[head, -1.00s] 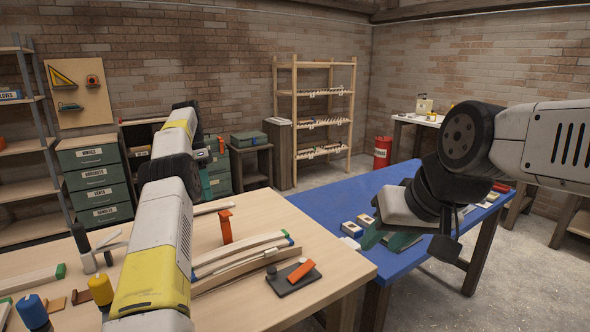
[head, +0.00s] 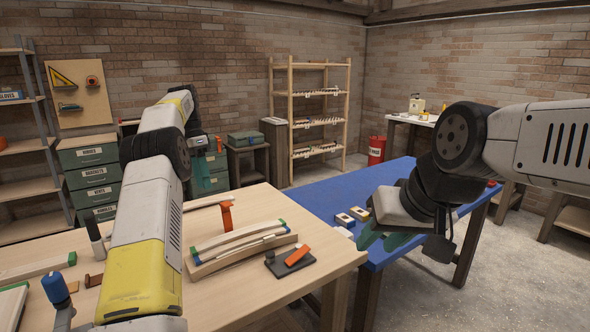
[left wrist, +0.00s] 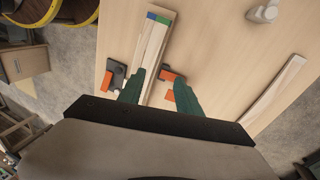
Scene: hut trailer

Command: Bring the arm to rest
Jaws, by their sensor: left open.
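My left arm, white and yellow, reaches forward over the wooden workbench (head: 250,293). My left gripper (head: 205,178) hangs at its far end with green fingers, above the bench's far side. In the left wrist view my left gripper (left wrist: 158,93) is open, its fingers apart and nothing held. A bundle of pale wooden strips (left wrist: 153,50) with blue and green ends lies below. My right arm is folded at the right, its gripper (head: 383,240) with green fingers low beside the blue table; I cannot tell how far its fingers are apart.
An orange clamp (head: 227,214) stands behind the strips. A black pad with an orange piece (head: 298,254) lies near the bench's right edge. Green drawers (head: 92,176) and a wooden rack (head: 291,120) stand behind. Concrete floor is clear at lower right.

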